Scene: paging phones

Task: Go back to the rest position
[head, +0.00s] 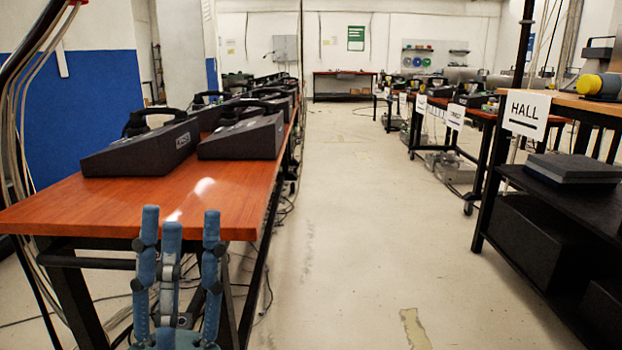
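My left gripper (180,228) stands upright at the bottom left, in front of the near end of the orange-topped table (130,208). Its blue fingers point up, spread apart, with nothing between them. Black wedge-shaped paging phones stand on this table, beyond my gripper and apart from it. The nearest two are one at the left (142,150) and one to its right (242,137). Several more stand in a row behind them. My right gripper is not in view.
A clear floor aisle (345,200) runs down the middle to a far table (345,73). On the right stands a dark shelf unit with a "HALL" sign (526,113) and more tables behind. Cables hang at the left and lie under the left table.

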